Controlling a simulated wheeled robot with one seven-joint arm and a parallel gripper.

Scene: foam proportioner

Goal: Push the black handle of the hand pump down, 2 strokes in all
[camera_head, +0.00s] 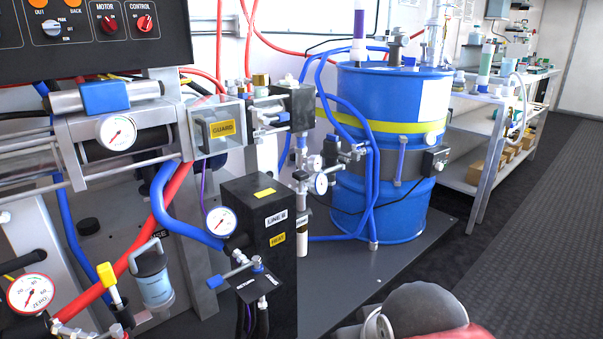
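I cannot pick out a hand pump with a black handle for certain in the head view. A blue drum (386,110) with a yellow band stands in the middle. A grey fitting (394,47) and a pale upright fitting (436,35) rise from its lid, the latter cut off by the top edge. A white tube with a purple band (358,25) also stands there. A grey rounded part and a red part at the bottom right edge look like my own arm. My gripper is not in view.
A black box (270,215) labelled LINE B and HEAT stands before the drum. Blue and red hoses, gauges and a guarded gear housing (222,129) crowd the left. A yellow-handled valve (107,275) stands low left. A shelf bench (470,130) stands right, beside clear dark floor (500,240).

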